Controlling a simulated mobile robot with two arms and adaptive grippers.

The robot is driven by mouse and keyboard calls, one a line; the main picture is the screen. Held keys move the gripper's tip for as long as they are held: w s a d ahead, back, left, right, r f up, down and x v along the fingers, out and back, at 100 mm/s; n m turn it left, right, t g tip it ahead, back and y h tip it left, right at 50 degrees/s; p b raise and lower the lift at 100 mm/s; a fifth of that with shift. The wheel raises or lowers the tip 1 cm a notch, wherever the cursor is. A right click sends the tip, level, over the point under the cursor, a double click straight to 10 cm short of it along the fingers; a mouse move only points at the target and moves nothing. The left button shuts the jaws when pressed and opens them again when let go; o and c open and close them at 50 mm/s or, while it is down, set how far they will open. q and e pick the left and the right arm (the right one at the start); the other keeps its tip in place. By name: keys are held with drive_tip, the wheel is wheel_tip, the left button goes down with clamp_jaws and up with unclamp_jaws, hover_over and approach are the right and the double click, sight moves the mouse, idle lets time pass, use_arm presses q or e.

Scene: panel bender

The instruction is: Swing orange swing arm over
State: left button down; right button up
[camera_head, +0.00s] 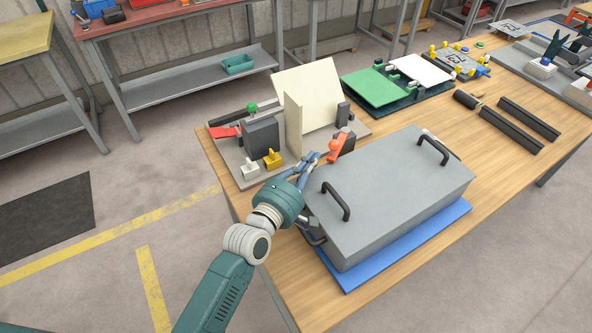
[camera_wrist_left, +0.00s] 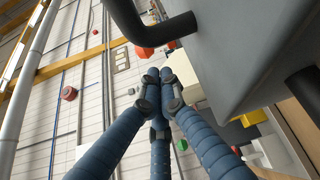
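The panel bender stands on the near-left part of the wooden table, on a grey base plate (camera_head: 222,152). Its orange swing arm (camera_head: 338,145) is at the right side, tilted, beside a dark block and an upright cream panel (camera_head: 293,125). My left gripper (camera_head: 316,158) is just left of the orange arm's lower end; contact cannot be told. In the left wrist view its blue fingers (camera_wrist_left: 158,82) converge with their tips together, nothing visible between them. An orange piece (camera_wrist_left: 148,52), probably the swing arm, shows beyond the tips. My right gripper is not in view.
A grey box (camera_head: 395,195) with black handles sits on a blue mat (camera_head: 422,243), close right of my left gripper. The bender's yellow knob (camera_head: 271,160), white knob (camera_head: 250,169) and red lever (camera_head: 225,131) are left. A green-panel fixture (camera_head: 375,87) stands behind.

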use_arm(q)
drive_tip(key=v, duration=0.8)
drive_tip(key=shift+s, duration=0.1)
